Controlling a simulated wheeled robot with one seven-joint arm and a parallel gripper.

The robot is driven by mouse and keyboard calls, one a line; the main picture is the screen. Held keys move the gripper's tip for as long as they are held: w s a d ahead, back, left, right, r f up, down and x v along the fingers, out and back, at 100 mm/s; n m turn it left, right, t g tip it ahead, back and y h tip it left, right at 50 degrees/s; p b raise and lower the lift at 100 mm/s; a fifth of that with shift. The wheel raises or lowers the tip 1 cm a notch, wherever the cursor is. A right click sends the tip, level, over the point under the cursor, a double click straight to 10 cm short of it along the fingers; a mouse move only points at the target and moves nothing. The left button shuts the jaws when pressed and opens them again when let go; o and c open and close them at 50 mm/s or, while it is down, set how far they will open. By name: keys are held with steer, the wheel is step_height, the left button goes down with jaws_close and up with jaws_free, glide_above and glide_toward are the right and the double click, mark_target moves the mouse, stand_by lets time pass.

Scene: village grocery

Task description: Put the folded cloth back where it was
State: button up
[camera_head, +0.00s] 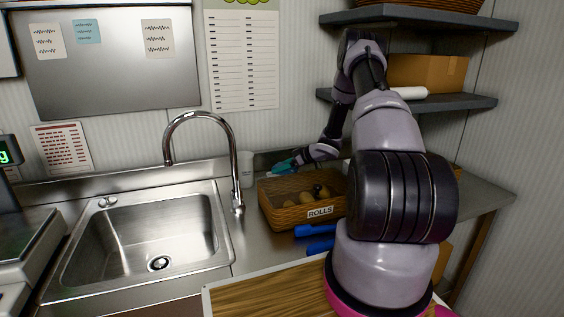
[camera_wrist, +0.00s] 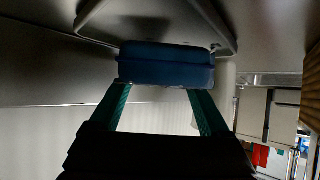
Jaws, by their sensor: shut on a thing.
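My gripper (camera_head: 285,166) reaches behind the rolls basket, low over the back of the steel counter. In the wrist view its two teal fingers (camera_wrist: 160,100) are shut on a dark blue folded cloth (camera_wrist: 165,66). The cloth lies across the fingertips, close to a grey metal surface with a rounded raised edge; I cannot tell whether it touches that surface. In the head view the gripper end is small, and the cloth is hard to tell from the teal fingers.
A wicker basket (camera_head: 270,214) labelled ROLLS stands before the gripper. A white cup (camera_head: 246,170) is to its left, beside the tap (camera_head: 236,165) and sink (camera_head: 150,235). A wooden board (camera_head: 260,296) is in front. Shelves (camera_head: 440,103) hang above.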

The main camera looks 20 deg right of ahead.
steer(key=shift+f, duration=0.5)
steer(key=shift+f, duration=0.1)
steer(key=o, duration=1.3)
